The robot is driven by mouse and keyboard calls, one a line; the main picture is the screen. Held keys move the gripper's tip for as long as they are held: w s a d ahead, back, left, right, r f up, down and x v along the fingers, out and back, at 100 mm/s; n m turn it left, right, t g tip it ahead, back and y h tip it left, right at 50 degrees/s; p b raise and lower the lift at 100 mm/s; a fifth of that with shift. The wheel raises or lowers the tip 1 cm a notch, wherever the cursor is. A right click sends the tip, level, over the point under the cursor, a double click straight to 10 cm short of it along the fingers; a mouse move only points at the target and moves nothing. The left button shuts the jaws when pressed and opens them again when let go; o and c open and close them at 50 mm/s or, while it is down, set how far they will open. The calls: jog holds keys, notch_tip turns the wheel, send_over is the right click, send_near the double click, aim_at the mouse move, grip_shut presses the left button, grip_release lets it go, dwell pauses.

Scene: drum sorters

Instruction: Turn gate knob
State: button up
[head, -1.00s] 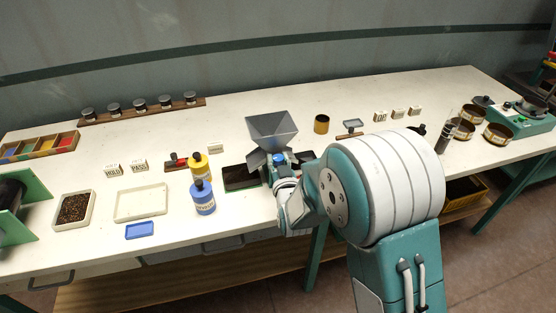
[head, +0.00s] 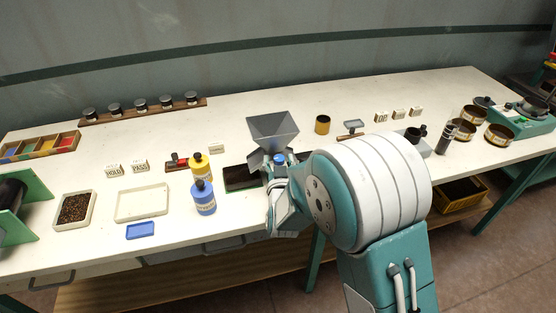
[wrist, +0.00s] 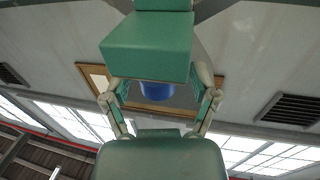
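The gate knob (head: 280,159) is a small blue cap at the front of the grey hopper (head: 272,130) in the head view. My gripper (head: 280,186) is close in front of it, below it in the picture. In the wrist view the blue knob (wrist: 157,91) shows between the two spread fingers of my gripper (wrist: 160,92), with gaps on both sides. I see no finger touching it. A green block across the top of the wrist view hides what lies behind it.
A dark tray (head: 240,178) lies left of the hopper. A yellow bottle (head: 199,167) and a blue bottle (head: 203,198) stand further left. An amber jar (head: 322,124) and a small stand (head: 353,127) are behind my arm. The white bench (head: 110,235) has bare room at its front left.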

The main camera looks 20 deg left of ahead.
jog(key=shift+s, duration=0.1)
jog(key=v, duration=1.1)
jog(key=shift+s+d, duration=0.2)
jog(key=shift+s, duration=0.15)
jog(key=shift+f, duration=0.1)
jog(key=d+r+m+g+h, duration=0.2)
jog(key=d+r+g, duration=0.5)
jog(key=d, duration=0.6)
jog(key=s+d+r+m+g+h, duration=0.1)
jog(key=s+d+r+g+h, duration=0.1)
jog(key=s+d, duration=0.5)
jog(key=s+d+r+g+h, duration=0.1)
jog(key=s+d+r, duration=0.3)
jog(key=s+d, duration=0.4)
jog(key=shift+s+d+m+g+h, duration=0.2)
jog(key=shift+s+m+g+h, duration=0.2)
jog(key=shift+s+g, duration=0.45)
